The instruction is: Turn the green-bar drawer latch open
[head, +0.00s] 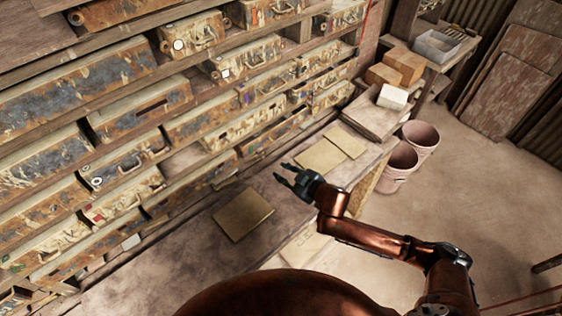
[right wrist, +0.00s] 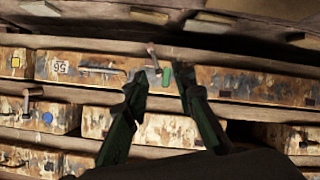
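A green bar mark (right wrist: 166,77) shows on the front of a worn, rusty drawer (right wrist: 231,84) in the right wrist view. Beside it, a small latch lever (right wrist: 152,55) with a pinkish end stands out from the drawer front. I cannot make out the green bar clearly in the head view. My right gripper (head: 281,174) is open and empty above the bench, apart from the drawers. In the right wrist view, its two dark fingers (right wrist: 163,84) frame the green bar and the latch, with a gap still between them and the drawer. My left gripper is out of view.
Rows of rusty drawers (head: 130,115) fill the wall at left. The bench (head: 185,265) below bears flat tan sheets (head: 243,214). Pink buckets (head: 420,136) stand on the floor beyond the bench end, and boxes (head: 403,64) sit at the back right.

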